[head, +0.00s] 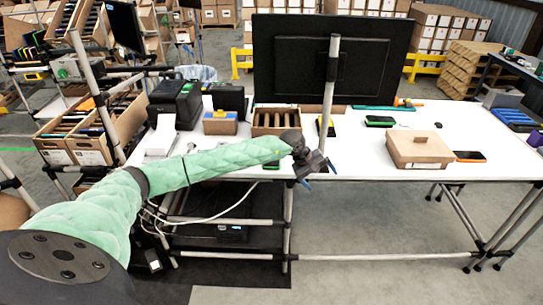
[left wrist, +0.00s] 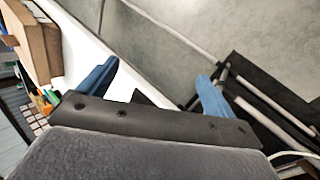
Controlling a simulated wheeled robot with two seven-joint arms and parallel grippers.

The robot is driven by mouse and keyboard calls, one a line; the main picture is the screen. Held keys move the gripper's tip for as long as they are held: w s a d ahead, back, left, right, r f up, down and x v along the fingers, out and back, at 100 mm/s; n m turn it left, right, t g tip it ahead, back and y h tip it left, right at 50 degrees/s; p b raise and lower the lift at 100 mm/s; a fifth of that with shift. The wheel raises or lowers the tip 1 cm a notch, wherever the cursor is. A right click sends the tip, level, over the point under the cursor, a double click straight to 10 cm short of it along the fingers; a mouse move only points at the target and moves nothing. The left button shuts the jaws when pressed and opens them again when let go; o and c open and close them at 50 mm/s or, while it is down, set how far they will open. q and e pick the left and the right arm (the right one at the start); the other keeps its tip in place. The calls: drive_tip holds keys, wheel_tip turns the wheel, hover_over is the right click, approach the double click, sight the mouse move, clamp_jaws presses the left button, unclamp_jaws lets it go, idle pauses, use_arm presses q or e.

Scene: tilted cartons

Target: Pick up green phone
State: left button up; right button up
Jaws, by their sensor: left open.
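A dark phone with a bright green edge (head: 380,121) lies flat on the white table, right of the monitor pole in the head view. My left gripper (head: 319,175) is at the table's front edge, nearer to me and left of that phone, clearly apart from it. In the left wrist view its two blue fingers (left wrist: 158,72) are spread with nothing between them. A small green item (head: 271,165) shows beside my left forearm at the table edge; the arm partly hides it. I cannot make out the green-edged phone in the left wrist view. My right gripper is not in view.
A closed cardboard carton (head: 420,149) and an orange-edged phone (head: 469,156) are on the right. A yellow-edged phone (head: 327,126), an open divided carton (head: 275,121) and a large monitor (head: 290,60) stand behind my gripper. The table (head: 365,163) is clear in front of the green-edged phone.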

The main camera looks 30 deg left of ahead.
use_arm(q)
drive_tip(key=a+r+y, duration=0.2)
drive_tip(key=a, duration=0.5)
drive_tip(key=w+a+r+m+g+y, duration=0.1)
drive_tip(key=a+r+y, duration=0.1)
drive_tip(key=a, duration=0.5)
drive_tip(key=w+a+r+m+y+p, duration=0.1)
drive_tip(key=a+r+y, duration=0.1)
drive_tip(key=a, duration=0.6)
drive_tip(key=shift+r+g+y, duration=0.1)
drive_tip(key=shift+g+y, duration=0.2)
drive_tip(key=shift+y, duration=0.3)
drive_tip(key=shift+p+x, duration=0.65)
drive_tip(key=shift+x, duration=0.8)
drive_tip(key=shift+p+x, duration=0.85)
drive_tip(key=shift+x, duration=1.5)
drive_tip(key=shift+a, duration=0.15)
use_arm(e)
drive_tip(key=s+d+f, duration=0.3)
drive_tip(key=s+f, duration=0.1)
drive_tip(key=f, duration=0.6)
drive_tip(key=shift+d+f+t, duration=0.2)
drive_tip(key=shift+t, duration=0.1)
use_arm(q)
drive_tip(key=shift+c, duration=0.4)
drive_tip(key=c, duration=1.1)
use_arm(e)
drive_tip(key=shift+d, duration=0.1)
